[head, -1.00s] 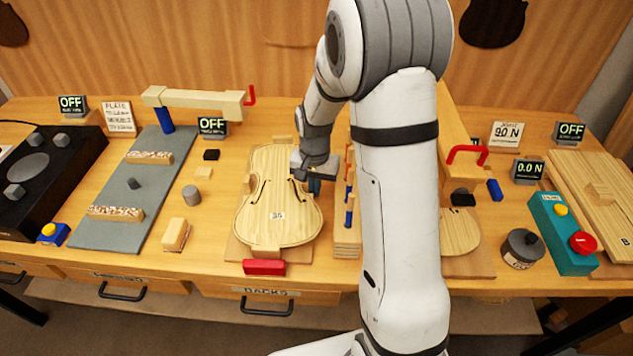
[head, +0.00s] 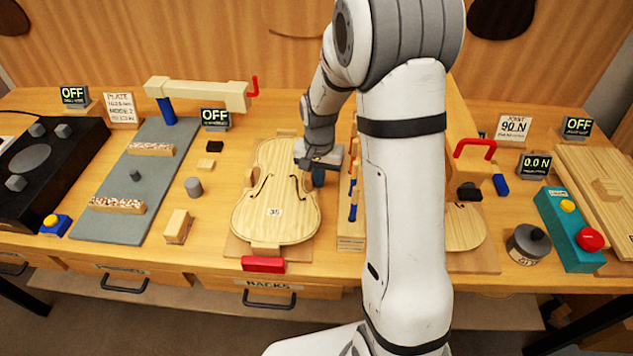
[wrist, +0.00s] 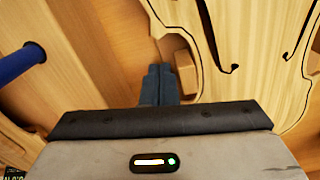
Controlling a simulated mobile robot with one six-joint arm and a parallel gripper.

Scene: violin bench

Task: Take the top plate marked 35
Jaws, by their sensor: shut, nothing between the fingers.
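The top plate marked 35 (head: 272,226) is a pale violin-shaped plate with two f-holes. It lies on a wooden board (head: 236,247) left of the picture's middle. My gripper (head: 318,178) is at the plate's upper right edge, shut and empty. In the wrist view the fingers (wrist: 160,85) are together, pointing down beside the plate (wrist: 255,40), whose f-holes show at the right. Whether the fingertips touch anything is unclear.
A red block (head: 263,265) sits at the plate's front. A rack with blue rods (head: 353,205) stands just right of my gripper, partly behind my arm. Left are a wooden block (head: 177,227), a grey cylinder (head: 193,187) and a grey slab (head: 120,222).

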